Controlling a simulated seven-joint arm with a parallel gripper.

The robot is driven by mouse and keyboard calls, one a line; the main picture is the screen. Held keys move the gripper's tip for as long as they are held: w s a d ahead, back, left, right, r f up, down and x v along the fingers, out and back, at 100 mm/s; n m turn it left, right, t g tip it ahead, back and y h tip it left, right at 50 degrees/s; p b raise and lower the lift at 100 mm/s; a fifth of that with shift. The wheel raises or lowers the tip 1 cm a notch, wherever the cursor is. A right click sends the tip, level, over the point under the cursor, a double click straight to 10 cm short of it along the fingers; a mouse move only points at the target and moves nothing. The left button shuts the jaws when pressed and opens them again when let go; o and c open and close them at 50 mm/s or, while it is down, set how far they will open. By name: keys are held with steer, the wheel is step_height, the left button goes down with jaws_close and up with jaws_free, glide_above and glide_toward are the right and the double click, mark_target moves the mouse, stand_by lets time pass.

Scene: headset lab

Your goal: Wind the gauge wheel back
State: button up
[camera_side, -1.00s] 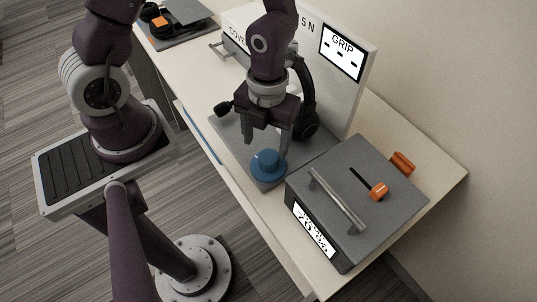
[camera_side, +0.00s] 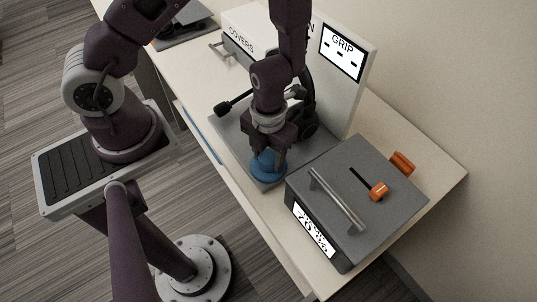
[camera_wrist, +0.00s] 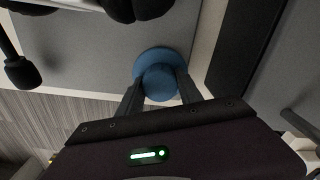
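The gauge wheel appears to be the blue round knob (camera_side: 268,164) on a wider blue base, on the grey board in the side view. In the wrist view the blue knob (camera_wrist: 160,82) sits between my fingertips. My gripper (camera_side: 267,152) points down over it, one finger on each side. In the wrist view my gripper (camera_wrist: 160,88) straddles the knob closely. Whether the fingers press on it or leave a small gap cannot be told. The fingers partly hide the knob's sides.
A grey box (camera_side: 365,200) with a bar handle (camera_side: 336,198), an orange-knobbed slider (camera_side: 379,191) and a display (camera_side: 312,230) stands just right of the wheel. A white panel with a GRIP screen (camera_side: 342,50) and a black headset (camera_side: 304,115) stand behind. A black microphone tip (camera_wrist: 22,72) is at left.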

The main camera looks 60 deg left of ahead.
steer(key=c, duration=0.5)
steer(key=n, duration=1)
steer(key=shift+n, duration=0.3)
steer(key=n, duration=1.1)
stand_by(0.4)
